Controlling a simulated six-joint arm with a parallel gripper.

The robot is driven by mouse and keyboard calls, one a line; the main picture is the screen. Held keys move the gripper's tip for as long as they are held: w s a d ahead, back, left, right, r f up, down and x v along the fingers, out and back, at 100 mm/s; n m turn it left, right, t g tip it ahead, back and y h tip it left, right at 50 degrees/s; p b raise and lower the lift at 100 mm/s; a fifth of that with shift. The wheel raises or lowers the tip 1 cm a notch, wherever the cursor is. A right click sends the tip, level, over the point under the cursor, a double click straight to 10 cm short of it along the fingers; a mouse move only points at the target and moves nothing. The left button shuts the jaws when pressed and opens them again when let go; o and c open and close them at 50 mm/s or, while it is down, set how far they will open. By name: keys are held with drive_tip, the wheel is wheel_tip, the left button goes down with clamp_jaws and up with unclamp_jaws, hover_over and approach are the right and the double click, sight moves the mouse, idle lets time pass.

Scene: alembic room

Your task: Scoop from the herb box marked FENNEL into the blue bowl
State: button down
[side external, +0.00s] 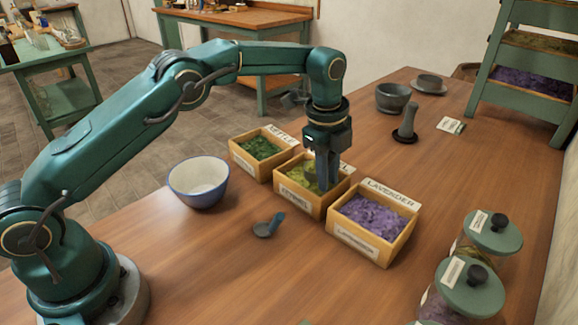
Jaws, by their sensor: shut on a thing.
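The middle wooden box (307,210) holds yellow-green herb. Its back label is mostly hidden behind my gripper, with a final "L" showing; its front label is too small to read surely. My gripper (325,182) points down into this box, shut on a small grey thing that looks like a scoop, mostly hidden by the fingers and the box. The blue bowl (198,188), blue outside and pale inside, stands upright on the table left of the boxes and looks empty. Another small scoop (267,226) with a blue handle lies on the table in front of the middle box.
A box of dark green herb (256,170) stands left of the middle box, and the LAVENDER box (372,243) with purple herb stands right. Lidded jars (468,285) stand at the front right. A mortar (392,98) and pestle (407,122) stand behind. The table between bowl and boxes is clear.

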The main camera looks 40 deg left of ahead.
sight(331, 155)
drive_tip(key=shift+r, duration=2.25)
drive_tip(key=shift+w, duration=0.1)
drive_tip(key=shift+f, duration=0.35)
